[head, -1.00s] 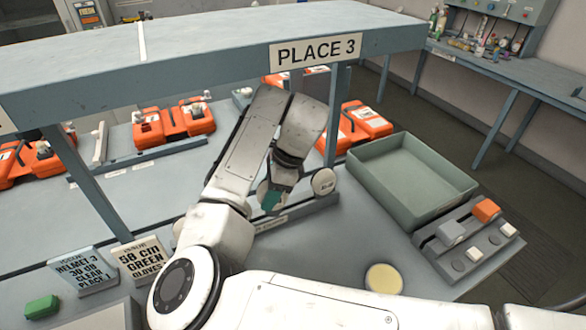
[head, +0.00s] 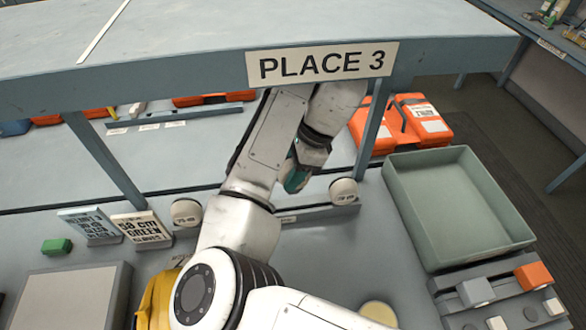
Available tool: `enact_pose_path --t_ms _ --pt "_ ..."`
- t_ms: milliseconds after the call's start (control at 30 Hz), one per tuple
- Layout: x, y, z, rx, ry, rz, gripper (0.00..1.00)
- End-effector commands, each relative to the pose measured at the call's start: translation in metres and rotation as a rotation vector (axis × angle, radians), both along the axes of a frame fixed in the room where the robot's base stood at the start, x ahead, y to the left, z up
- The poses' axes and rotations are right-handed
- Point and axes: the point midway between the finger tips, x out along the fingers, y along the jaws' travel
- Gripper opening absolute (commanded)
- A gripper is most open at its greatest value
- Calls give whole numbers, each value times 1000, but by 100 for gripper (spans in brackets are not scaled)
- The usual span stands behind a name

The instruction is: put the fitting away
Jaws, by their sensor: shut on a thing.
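My gripper (head: 304,170) is at the end of my arm, under the shelf edge marked PLACE 3 (head: 322,65). It is shut on a small teal piece (head: 297,179), likely the fitting, held above the bench near the low rail. My wrist hides much of it. A round white fitting with a printed label (head: 344,191) stands at the rail, just right of my gripper and apart from it. Another white labelled fitting (head: 187,212) stands to the left of my arm.
An empty grey-green tray (head: 405,218) lies to the right. A panel with orange and white blocks (head: 498,300) is in front of it. An orange breathing set (head: 420,118) lies behind. Shelf legs (head: 372,122) and sign cards (head: 141,230) stand nearby.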

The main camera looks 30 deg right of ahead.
Motion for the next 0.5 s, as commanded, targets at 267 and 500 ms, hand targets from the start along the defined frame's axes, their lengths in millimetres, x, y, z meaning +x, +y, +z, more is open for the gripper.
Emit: enact_pose_path --t_ms 267,500 --pt "0 0 -7 0 -1 1 13" --pt "0 0 -28 0 -1 1 13"
